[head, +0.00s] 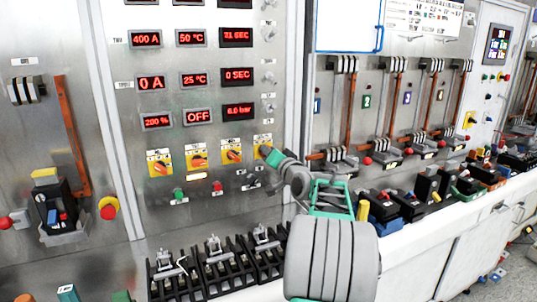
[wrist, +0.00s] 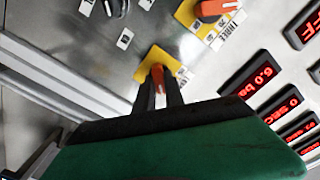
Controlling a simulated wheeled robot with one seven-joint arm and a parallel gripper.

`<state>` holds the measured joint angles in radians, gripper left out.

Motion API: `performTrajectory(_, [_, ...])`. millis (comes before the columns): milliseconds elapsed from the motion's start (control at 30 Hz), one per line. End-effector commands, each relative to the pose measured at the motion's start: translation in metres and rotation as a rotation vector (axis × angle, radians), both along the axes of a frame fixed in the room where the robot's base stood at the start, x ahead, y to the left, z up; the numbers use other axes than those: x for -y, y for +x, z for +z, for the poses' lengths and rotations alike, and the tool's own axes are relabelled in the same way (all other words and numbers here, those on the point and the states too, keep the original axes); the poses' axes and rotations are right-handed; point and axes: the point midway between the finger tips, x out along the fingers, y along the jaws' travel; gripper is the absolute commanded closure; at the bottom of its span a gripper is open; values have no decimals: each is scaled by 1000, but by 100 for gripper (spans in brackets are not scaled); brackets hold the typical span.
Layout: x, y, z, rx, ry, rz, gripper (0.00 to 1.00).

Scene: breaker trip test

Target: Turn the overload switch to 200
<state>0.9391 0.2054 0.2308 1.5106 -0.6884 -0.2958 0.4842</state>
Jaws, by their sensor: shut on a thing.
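Several yellow switch plates with orange knobs sit in a row under the red displays in the head view. Their labels are too small to tell which is the overload switch. My gripper (head: 270,154) is at the rightmost yellow-plate switch (head: 262,140) and partly covers it. In the wrist view, the two dark fingers (wrist: 160,92) are shut on the orange knob (wrist: 158,73) of that switch, in front of its yellow plate (wrist: 152,62). A neighbouring orange knob (wrist: 216,8) shows at the top. The lower left display (head: 157,121) appears to read 200 %.
Green and red push buttons (head: 179,194) sit below the switch row. Black terminal blocks (head: 215,262) stand on the bench below. A red emergency button (head: 108,209) is on the left panel. Small black knobs (wrist: 117,8) lie beside the held switch.

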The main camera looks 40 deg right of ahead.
Motion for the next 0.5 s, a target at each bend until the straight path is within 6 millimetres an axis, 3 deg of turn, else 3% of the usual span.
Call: performTrajectory(500, [0, 0, 0, 19, 64, 0, 100])
